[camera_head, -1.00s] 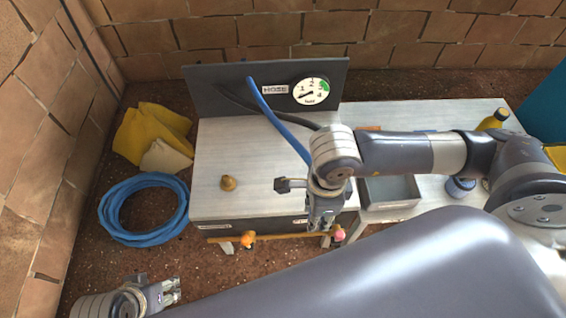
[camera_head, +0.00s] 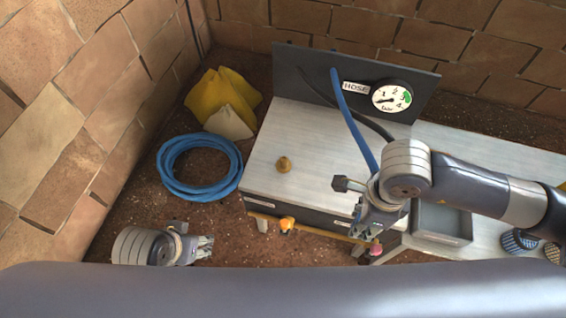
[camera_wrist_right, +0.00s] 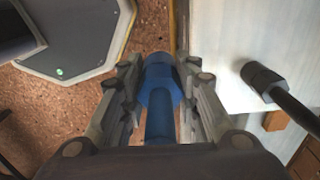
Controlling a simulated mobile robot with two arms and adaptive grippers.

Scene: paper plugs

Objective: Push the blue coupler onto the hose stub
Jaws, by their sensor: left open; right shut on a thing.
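The blue coupler (camera_wrist_right: 160,78) is between the fingers of my right gripper (camera_wrist_right: 159,88), with blue hose running back from it. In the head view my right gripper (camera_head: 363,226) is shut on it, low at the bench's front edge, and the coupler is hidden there. The blue hose (camera_head: 352,120) runs up to the panel marked HOSE. A small brass fitting (camera_head: 283,164) stands upright on the bench top, left of my right gripper and apart from it; it may be the hose stub. My left gripper (camera_head: 203,247) is open and empty, low at the left, over the floor.
The bench (camera_head: 262,150) carries a dark panel (camera_head: 300,65) with a gauge (camera_head: 391,97). A black hose with a hexagonal end (camera_wrist_right: 264,82) hangs right of the coupler. A grey tray (camera_head: 440,222) is at right. A blue hose coil (camera_head: 165,170) and yellow cloths (camera_head: 215,95) lie on the floor.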

